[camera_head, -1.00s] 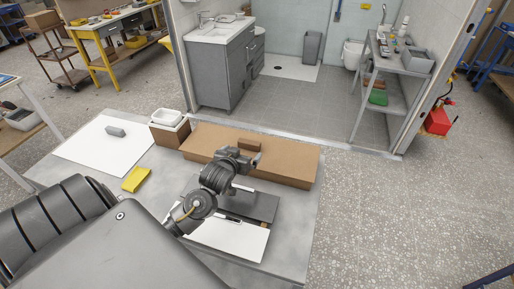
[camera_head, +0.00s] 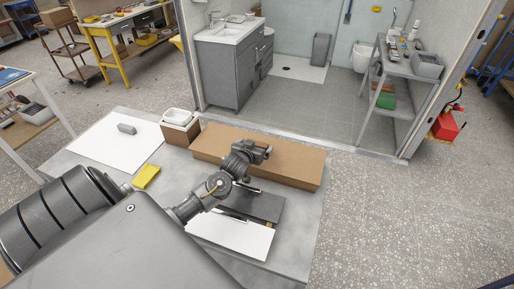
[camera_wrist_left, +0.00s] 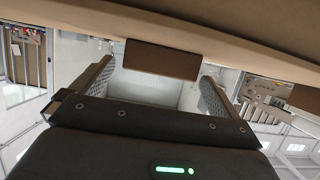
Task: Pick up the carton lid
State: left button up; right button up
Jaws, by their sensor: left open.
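The carton lid (camera_head: 300,163) is a long flat brown cardboard piece along the back of the grey table. In the left wrist view the lid (camera_wrist_left: 240,28) spans the top, with a small brown block-shaped handle (camera_wrist_left: 161,59) projecting from it. My left gripper (camera_head: 264,151) is over the lid in the head view and hides the handle there. In the wrist view the fingers of my left gripper (camera_wrist_left: 155,72) are apart, one on each side of the handle, with visible gaps. My right gripper does not show.
On the table (camera_head: 306,215) are a dark grey plate (camera_head: 262,207), a white panel (camera_head: 235,236), a yellow block (camera_head: 146,176), a white sheet (camera_head: 100,142) with a grey piece, and a box with a white tub (camera_head: 178,117). A bathroom pod stands behind.

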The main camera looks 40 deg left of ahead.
pick_arm(q)
jog(key=shift+x, duration=1.4)
jog(key=c, duration=0.9)
jog(key=shift+r, duration=0.55)
jog(key=s+r, duration=0.4)
jog(key=s+a+r, duration=0.1)
jog(key=s+r, duration=0.3)
jog(key=s, duration=0.1)
jog(key=s+a+r+b, duration=0.1)
jog(key=s+r, duration=0.3)
jog(key=s, duration=0.1)
jog(key=shift+a, duration=0.1)
